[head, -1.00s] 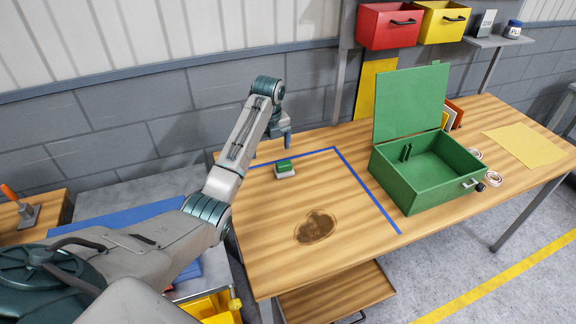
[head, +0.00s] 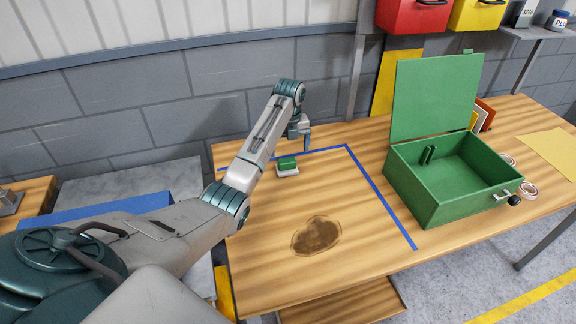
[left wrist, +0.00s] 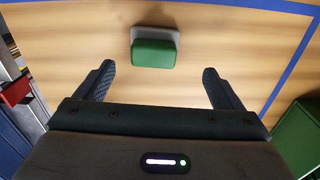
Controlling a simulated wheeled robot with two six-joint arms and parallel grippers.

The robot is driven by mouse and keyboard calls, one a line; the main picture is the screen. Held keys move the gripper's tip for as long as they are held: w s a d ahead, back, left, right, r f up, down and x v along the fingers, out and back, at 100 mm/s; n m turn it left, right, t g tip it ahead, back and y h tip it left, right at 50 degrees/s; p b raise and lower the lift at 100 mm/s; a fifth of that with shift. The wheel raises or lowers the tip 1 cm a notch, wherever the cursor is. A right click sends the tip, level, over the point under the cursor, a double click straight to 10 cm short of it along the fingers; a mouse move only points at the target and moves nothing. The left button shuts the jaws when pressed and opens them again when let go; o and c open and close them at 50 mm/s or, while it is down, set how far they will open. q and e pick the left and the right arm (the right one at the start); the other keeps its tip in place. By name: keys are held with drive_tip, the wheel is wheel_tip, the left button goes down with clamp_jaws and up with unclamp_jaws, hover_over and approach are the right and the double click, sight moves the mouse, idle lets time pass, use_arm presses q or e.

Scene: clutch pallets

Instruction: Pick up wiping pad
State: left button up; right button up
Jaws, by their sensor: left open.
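The wiping pad (head: 287,166) has a green top on a pale base and lies on the wooden workbench (head: 262,268) inside the blue tape line. My left gripper (head: 305,140) is above the bench, just behind and to the right of the pad in the head view. In the left wrist view the pad (left wrist: 154,48) lies ahead of the open, empty fingers of my left gripper (left wrist: 165,82), roughly centred between them and apart from both. My right gripper is not in view.
A dark brown stain (head: 316,235) marks the bench in front of the pad. An open green box (head: 437,200) with its lid raised stands to the right. Tape rolls (head: 527,190) and a yellow sheet (head: 552,150) lie further right. The bench around the pad is clear.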

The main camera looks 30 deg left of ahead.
sight(287, 160)
use_arm(q)
drive_tip(key=shift+s+f, duration=0.2)
drive_tip(key=shift+f, duration=0.45)
drive_tip(key=f, duration=0.1)
drive_tip(key=f+p, duration=0.1)
drive_tip(key=f, duration=0.1)
drive_tip(key=f+p, duration=0.1)
drive_tip(key=shift+s+a+f, duration=0.1)
drive_tip(key=shift+a+f, duration=0.15)
drive_tip(key=shift+a, duration=0.05)
drive_tip(key=shift+f+p, duration=0.3)
drive_tip(key=shift+f, duration=0.25)
drive_tip(key=c, duration=1.1)
